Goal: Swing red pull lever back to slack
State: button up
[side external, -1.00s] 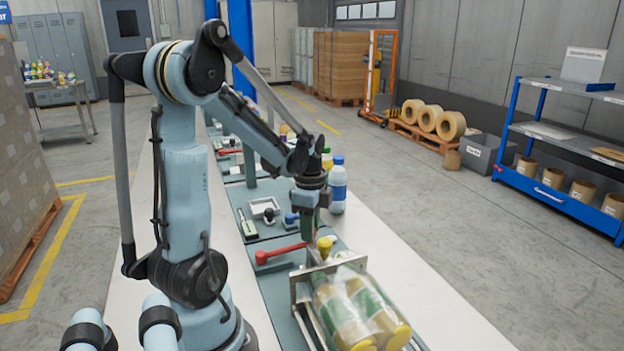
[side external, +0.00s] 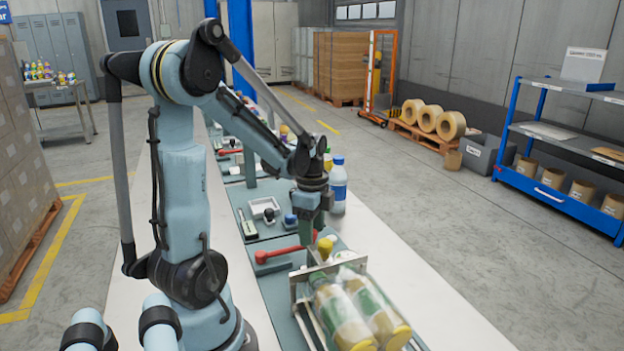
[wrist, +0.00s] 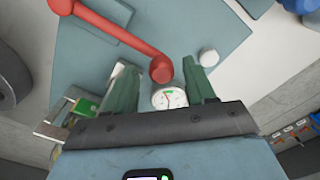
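The red pull lever (side external: 282,252) lies across a grey-green panel (side external: 278,283) in the side view, running from a rounded left end to my gripper (side external: 308,238) at its right end. In the wrist view the lever (wrist: 112,37) runs from the top left to a red knob. My gripper (wrist: 157,68) is open there, with a green finger on each side of that knob. I cannot tell whether the fingers touch it. A round dial gauge (wrist: 169,97) shows between the fingers, partly hidden by the gripper body.
Bottles with yellow caps (side external: 360,305) lie in a metal frame (side external: 297,288) close to the gripper's right. A blue-capped bottle (side external: 338,188) stands behind it. A white knob (wrist: 208,57) is near the right finger. The white bench (side external: 420,270) is clear at right.

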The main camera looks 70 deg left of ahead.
notch_tip(320, 180, up, 12)
dwell(0.9)
jog(key=w+d+f+n+t, duration=0.1)
jog(key=d+f+n+t, duration=0.1)
jog(key=d, duration=0.8)
jog(key=w+d+f+n+t, duration=0.2)
jog(key=d+n+t, duration=0.3)
jog(key=d+n, duration=0.2)
jog(key=d, duration=0.2)
jog(key=shift+w+d, duration=0.25)
jog(key=shift+d, duration=0.15)
